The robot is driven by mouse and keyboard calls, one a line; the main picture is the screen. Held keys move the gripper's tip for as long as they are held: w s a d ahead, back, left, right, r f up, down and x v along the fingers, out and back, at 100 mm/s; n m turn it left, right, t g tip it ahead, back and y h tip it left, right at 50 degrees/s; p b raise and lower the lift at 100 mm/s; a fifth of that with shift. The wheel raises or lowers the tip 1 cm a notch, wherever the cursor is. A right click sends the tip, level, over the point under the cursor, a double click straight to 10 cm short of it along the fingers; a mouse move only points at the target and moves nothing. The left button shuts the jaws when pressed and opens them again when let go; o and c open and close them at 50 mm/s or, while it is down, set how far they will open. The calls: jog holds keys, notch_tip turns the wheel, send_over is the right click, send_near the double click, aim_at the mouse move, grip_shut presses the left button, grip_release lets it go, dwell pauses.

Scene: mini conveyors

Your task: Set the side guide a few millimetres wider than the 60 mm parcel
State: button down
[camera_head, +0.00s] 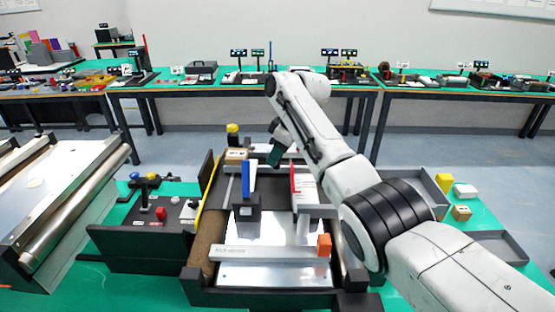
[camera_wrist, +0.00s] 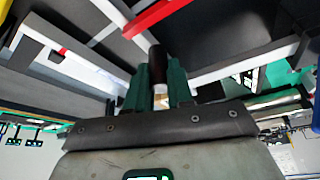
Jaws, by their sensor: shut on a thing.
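My gripper (camera_head: 276,154) reaches down at the far side of the mini conveyor (camera_head: 207,240). In the wrist view its green fingers (camera_wrist: 157,88) are shut on a dark round knob (camera_wrist: 156,62) with a pale end. Pale rails and a red strip (camera_wrist: 158,14) lie beyond the knob. In the head view a red upright guide piece (camera_head: 293,178) stands right of a blue upright plate (camera_head: 246,180), with a gap between them. A small brown box (camera_head: 235,156) sits at the conveyor's far left. I cannot tell whether it is the 60 mm parcel.
A control box with a red button (camera_head: 160,213) stands left of the conveyor. An orange block (camera_head: 324,245) is at its near right. A larger roller conveyor (camera_head: 75,215) is at left.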

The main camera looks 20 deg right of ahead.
jog(key=c, duration=1)
grip_release()
jog(key=b+v, duration=0.2)
jog(key=v, duration=0.8)
jog(key=shift+r, duration=0.35)
jog(key=shift+s+d, duration=0.1)
jog(key=shift+s, duration=0.05)
